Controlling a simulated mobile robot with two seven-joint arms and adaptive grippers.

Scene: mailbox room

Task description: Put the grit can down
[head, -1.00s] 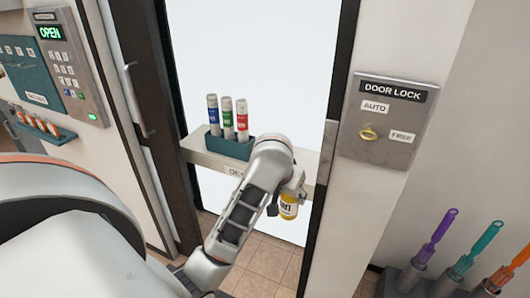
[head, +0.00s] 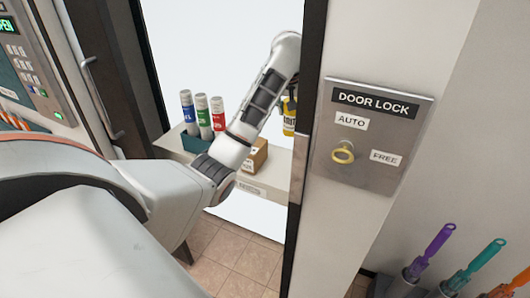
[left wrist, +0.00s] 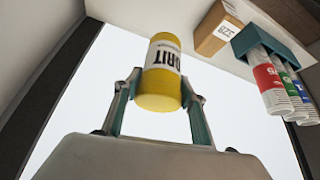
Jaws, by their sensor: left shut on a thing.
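The grit can (head: 289,118) is yellow with a white label, partly hidden behind my left arm in the head view. In the left wrist view the can (left wrist: 160,75) sits between the two fingers, its lettering ending in "RIT". My left gripper (left wrist: 160,88) is shut on it. In the head view the gripper itself is mostly hidden by the arm. The can appears above the right end of the white shelf (head: 277,172); I cannot tell the gap. My right gripper is not in view.
On the shelf stand a teal holder (head: 193,143) with blue, green and red tubes and a small cardboard box (head: 257,155). A door lock panel (head: 371,137) with a yellow ring is on the right wall. Coloured-handled tools (head: 433,250) stand lower right.

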